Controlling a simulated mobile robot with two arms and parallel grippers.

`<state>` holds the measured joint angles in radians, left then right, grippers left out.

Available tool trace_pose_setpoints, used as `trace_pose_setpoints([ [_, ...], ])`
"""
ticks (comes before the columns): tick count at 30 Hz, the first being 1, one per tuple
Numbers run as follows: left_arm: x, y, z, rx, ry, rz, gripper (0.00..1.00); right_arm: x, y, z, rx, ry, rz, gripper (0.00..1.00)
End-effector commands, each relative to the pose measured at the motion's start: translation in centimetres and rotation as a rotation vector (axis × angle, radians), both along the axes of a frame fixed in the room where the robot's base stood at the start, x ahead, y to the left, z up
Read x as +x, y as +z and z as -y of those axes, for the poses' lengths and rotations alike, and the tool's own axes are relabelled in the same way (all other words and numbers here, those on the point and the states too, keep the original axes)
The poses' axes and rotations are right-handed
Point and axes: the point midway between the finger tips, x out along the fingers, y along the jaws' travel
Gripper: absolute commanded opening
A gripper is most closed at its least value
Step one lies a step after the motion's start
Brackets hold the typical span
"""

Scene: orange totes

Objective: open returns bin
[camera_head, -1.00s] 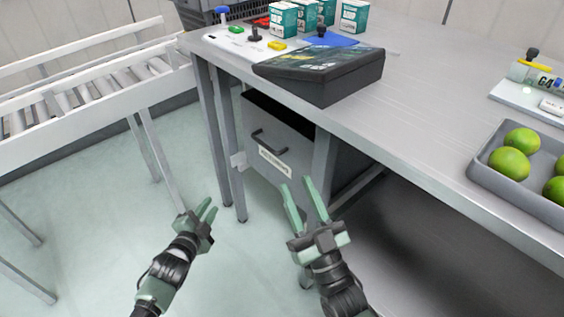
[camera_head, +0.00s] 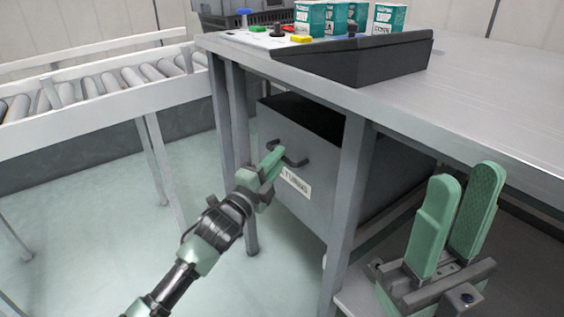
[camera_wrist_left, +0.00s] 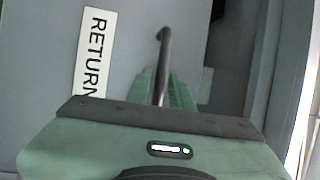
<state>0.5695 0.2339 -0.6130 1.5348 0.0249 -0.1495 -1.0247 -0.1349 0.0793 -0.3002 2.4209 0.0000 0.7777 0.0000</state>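The returns bin (camera_head: 312,195) is a grey drawer-like box under the metal table, with a dark handle (camera_head: 287,155) and a white label (camera_head: 295,183) on its front. Its dark open top shows below the tabletop. The label reads "RETURN" in the left wrist view (camera_wrist_left: 95,50). My left gripper (camera_head: 275,162) is at the handle. In the left wrist view its two green fingers stand apart on either side of the handle bar (camera_wrist_left: 163,65); firm contact cannot be seen. My right gripper (camera_head: 465,178) is open and empty at the right, in front of the table.
The metal table (camera_head: 490,100) has a leg (camera_head: 347,200) just right of the bin front. A dark sloped case (camera_head: 370,65) and several teal-and-white boxes (camera_head: 390,18) are on top. A roller conveyor (camera_head: 100,95) stands at the left. The floor before the bin is clear.

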Motion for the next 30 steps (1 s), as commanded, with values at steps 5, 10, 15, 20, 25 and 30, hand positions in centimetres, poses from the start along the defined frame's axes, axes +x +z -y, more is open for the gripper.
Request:
trace_pose_setpoints([
  [5,1.5,0.1,0.9,0.0,0.001,-0.001,0.22,0.0,0.2,-0.1,-0.002,-0.001,0.025,0.35],
  [10,1.7,0.3,1.0,0.0,0.001,-0.001,0.22,0.0,0.4,-0.1,-0.003,-0.002,0.027,0.35],
  [15,1.7,0.3,1.0,0.0,0.001,-0.001,0.13,0.0,0.4,-0.1,-0.003,-0.002,0.026,0.35],
  [20,1.7,0.3,1.0,0.0,0.001,-0.001,0.0,0.0,0.4,-0.1,-0.003,-0.001,0.026,0.35],
  [25,1.7,0.3,1.0,0.0,0.001,-0.001,0.0,0.0,0.4,-0.1,-0.003,-0.001,0.026,0.35],
  [30,1.7,0.3,1.0,0.0,0.001,-0.001,0.0,0.1,0.4,-0.1,-0.002,-0.001,0.026,0.35],
])
